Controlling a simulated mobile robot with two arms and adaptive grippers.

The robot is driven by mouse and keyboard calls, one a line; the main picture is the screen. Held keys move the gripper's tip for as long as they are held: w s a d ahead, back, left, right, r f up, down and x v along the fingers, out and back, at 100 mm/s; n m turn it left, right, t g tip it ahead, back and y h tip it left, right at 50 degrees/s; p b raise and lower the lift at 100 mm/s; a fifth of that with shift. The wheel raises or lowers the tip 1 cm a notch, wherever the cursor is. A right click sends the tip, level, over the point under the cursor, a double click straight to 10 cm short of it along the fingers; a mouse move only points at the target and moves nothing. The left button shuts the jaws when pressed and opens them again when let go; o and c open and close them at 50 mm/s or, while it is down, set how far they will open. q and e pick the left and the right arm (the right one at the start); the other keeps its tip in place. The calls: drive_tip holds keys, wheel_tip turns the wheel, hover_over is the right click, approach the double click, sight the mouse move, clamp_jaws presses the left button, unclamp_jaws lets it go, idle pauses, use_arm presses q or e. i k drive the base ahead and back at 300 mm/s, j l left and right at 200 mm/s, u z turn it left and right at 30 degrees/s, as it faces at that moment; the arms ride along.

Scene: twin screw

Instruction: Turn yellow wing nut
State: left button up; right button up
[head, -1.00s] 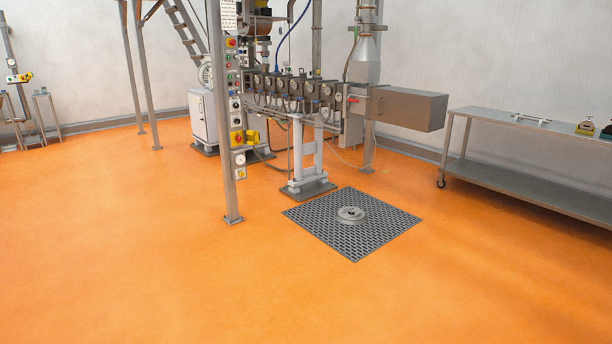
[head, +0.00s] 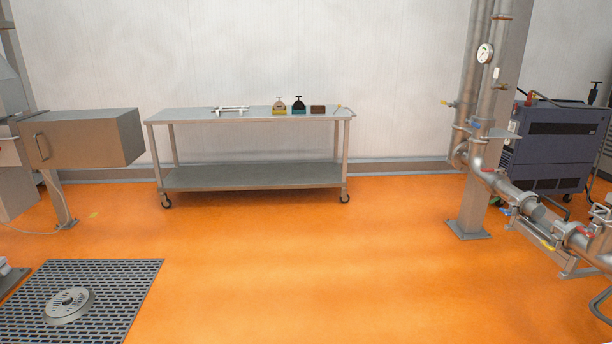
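I cannot make out a yellow wing nut for sure in the head view. Small yellow parts show on the pipework at the right: a yellow handle (head: 547,245) low on the horizontal pipe and another yellow piece (head: 444,102) on the upright pipe. They are too small to tell whether either is a wing nut. Neither of my grippers is in view.
A steel cart (head: 250,178) on wheels stands against the back wall. A dark blue machine (head: 550,150) stands behind the pipes at right. A floor grate (head: 120,290) with a round metal cover (head: 69,305) lies at lower left. The orange floor between is clear.

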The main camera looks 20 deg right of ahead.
sight(550, 246)
drive_tip(key=i+l+z, duration=0.1)
drive_tip(key=i+z, duration=0.25)
drive_tip(key=i, duration=0.3)
drive_tip(key=i+z, duration=0.3)
drive_tip(key=i, duration=0.4)
drive_tip(key=i+j+z, duration=0.35)
drive_tip(key=i, duration=0.3)
